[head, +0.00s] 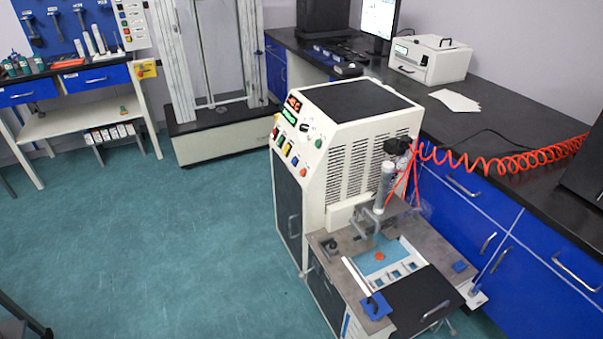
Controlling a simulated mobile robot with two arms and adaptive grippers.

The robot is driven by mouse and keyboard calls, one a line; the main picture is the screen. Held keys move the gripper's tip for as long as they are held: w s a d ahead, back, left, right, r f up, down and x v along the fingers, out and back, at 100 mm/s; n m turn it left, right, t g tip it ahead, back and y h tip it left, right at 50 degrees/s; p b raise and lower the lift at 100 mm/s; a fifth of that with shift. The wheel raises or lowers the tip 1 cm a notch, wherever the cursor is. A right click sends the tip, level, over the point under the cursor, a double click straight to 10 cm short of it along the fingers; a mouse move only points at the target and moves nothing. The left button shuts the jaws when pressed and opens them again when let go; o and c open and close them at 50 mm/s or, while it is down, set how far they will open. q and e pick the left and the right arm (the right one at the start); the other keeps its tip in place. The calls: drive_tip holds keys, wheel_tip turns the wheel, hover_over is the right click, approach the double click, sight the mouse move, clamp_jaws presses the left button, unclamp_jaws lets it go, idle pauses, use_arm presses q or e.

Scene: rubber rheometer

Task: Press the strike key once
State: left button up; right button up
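The rheometer (345,150) is a white cabinet with a black top, standing at the centre right. Its sloping control panel (290,135) faces left and carries a red-lit display (294,103), a green-lit display (289,117) and several small coloured keys (286,149). The key labels are too small to read, so I cannot tell which one is the strike key. Neither of my grippers shows in the head view.
A lower work table (335,243) with a blue-and-white tray (407,245) adjoins the rheometer. A coiled red hose (500,160) runs right over the black bench (530,120). Green floor (150,240) lies open to the left of the panel.

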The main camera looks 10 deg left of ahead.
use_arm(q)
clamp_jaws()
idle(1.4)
